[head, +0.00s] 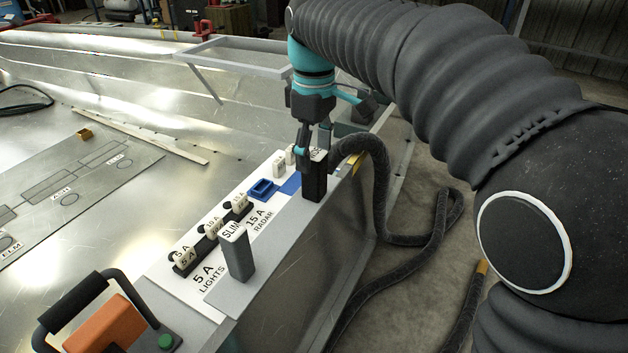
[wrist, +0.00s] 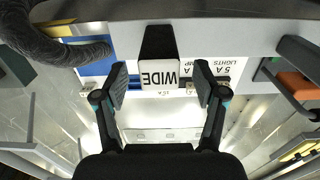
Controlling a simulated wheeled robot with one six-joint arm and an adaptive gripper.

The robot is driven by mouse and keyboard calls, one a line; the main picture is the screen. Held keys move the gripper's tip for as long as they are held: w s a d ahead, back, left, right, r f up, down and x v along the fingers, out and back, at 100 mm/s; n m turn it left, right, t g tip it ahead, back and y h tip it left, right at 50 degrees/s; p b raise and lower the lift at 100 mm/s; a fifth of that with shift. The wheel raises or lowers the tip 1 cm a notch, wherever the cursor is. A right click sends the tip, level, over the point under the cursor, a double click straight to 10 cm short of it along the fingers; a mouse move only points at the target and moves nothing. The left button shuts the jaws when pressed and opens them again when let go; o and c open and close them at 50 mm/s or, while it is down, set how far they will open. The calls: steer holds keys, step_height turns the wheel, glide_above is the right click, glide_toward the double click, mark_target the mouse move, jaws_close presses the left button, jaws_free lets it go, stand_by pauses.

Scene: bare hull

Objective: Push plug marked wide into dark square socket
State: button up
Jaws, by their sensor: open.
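The plug marked wide is a black block (head: 314,182) standing upright on the grey ledge in the head view. In the wrist view its pale top (wrist: 158,75) reads WIDE, with its dark side (wrist: 158,43) beyond. My gripper (head: 314,150) is directly over the plug, fingers pointing down. In the wrist view my gripper (wrist: 160,80) is open, with one finger on each side of the plug's top and gaps showing. I cannot make out a dark square socket; my gripper and the plug hide part of the panel's far end.
A grey SLIM plug (head: 237,254) stands on the ledge nearer the camera. The white panel (head: 190,287) carries a blue socket (head: 263,191) and several labelled fuses. A dark hose (head: 380,190) hangs close beside the wide plug. An orange toolbox (head: 105,325) is at front left.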

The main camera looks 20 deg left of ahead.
steer(key=shift+f, duration=0.65)
jaws_close()
steer(key=shift+r, duration=0.15)
